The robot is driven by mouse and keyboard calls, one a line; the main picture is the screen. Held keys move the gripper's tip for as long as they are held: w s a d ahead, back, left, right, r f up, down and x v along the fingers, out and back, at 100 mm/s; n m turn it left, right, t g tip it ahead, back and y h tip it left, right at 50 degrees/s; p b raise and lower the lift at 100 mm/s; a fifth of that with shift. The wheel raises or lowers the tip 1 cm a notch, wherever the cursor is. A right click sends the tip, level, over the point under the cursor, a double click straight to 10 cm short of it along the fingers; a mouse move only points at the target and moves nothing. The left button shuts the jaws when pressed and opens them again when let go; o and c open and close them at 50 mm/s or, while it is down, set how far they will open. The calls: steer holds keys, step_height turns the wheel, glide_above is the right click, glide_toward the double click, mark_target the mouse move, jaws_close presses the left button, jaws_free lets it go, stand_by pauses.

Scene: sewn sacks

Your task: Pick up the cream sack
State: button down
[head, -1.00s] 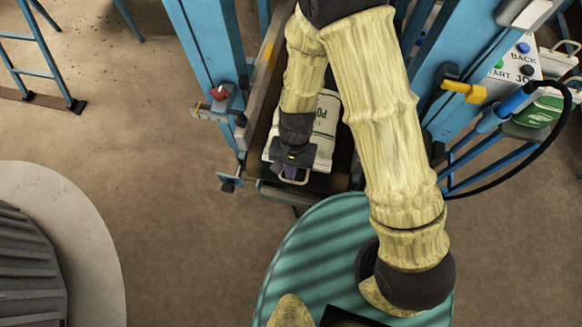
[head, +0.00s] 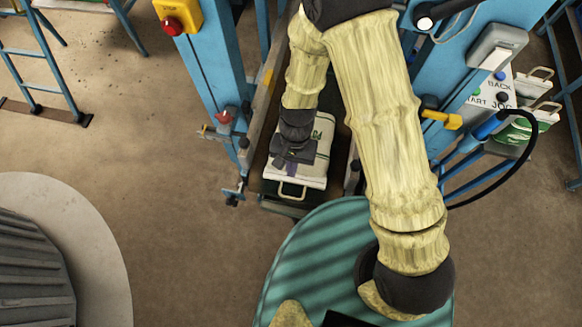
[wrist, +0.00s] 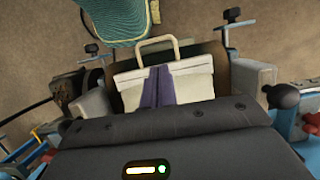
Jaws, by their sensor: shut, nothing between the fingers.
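The cream sack (head: 315,166), with green print, lies on a dark bed between blue posts. Its loop handle (head: 292,191) sticks out at the near end, and shows again in the wrist view (wrist: 157,45). My gripper (head: 291,168) is over the sack, behind the handle, and covers part of its top. In the wrist view the purple fingers (wrist: 157,80) lie side by side, shut and empty, in front of the sack's pale end (wrist: 195,84). The handle is clear of the fingers. Whether the fingers touch the sack I cannot tell.
Blue posts (head: 208,75) with clamps and levers flank the bed closely on both sides. A yellow box with a red button (head: 180,16) is on the left post. More sacks with handles (head: 530,117) stand at right near a lettered panel. Open floor (head: 150,220) lies at left.

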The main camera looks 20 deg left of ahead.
stand_by(0.3)
steer(key=w+d+r+t+y, duration=0.1)
steer(key=w+d+r+t, duration=0.2)
steer(key=w+d+r, duration=0.7)
steer(key=d+r+t, duration=0.1)
steer(key=d+r, duration=0.4)
steer(key=d, duration=0.3)
steer(key=s+d+r+m+t, duration=0.1)
steer(key=d+r+t, duration=0.1)
steer(key=d+r, duration=0.4)
steer(key=d, duration=0.2)
steer(key=shift+d+r+h, duration=0.2)
steer(key=shift+d+h, duration=0.1)
steer(key=c, duration=2.1)
jaws_free()
